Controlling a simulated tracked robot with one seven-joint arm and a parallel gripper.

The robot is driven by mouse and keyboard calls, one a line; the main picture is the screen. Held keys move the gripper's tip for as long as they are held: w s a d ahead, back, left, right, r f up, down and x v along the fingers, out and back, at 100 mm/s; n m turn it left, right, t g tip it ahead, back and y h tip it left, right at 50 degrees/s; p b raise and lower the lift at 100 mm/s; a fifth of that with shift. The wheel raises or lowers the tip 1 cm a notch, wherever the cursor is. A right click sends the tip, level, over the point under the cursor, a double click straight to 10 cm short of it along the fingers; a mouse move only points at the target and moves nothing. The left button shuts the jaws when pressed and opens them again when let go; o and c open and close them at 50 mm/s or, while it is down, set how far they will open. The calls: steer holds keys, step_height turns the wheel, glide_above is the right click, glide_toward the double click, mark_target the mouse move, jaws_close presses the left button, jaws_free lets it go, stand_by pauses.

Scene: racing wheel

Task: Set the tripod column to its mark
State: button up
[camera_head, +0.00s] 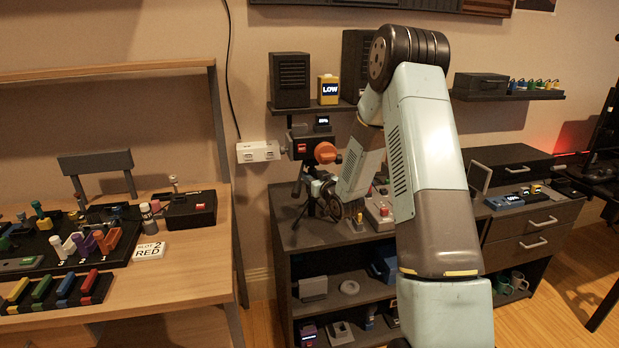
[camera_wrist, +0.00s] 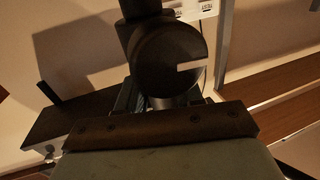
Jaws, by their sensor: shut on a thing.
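The tripod (camera_head: 301,170) stands on the dark cabinet, with a dark head, an orange knob (camera_head: 326,152) and a small lit display (camera_head: 322,122) on top; the display's text is too small to read. My gripper (camera_head: 317,188) reaches in from the right at the tripod's middle, below the orange knob. In the wrist view, a dark round part (camera_wrist: 168,62) with a pale slot stands just beyond my fingers (camera_wrist: 165,100). My gripper is shut on part of the tripod. The grip itself is mostly hidden, and no mark on the column can be made out.
A red-buttoned box (camera_head: 379,212) stands right of the tripod on the cabinet top (camera_head: 305,235). A shelf above holds a dark speaker (camera_head: 289,80) and a yellow box reading LOW (camera_head: 328,89). A wooden desk (camera_head: 190,262) with coloured parts is at left.

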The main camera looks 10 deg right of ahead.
mark_target(314, 161)
jaws_close()
steer(key=shift+r, duration=0.15)
step_height(314, 161, up, 6)
steer(key=shift+f, duration=0.1)
steer(key=o, duration=0.9)
jaws_free()
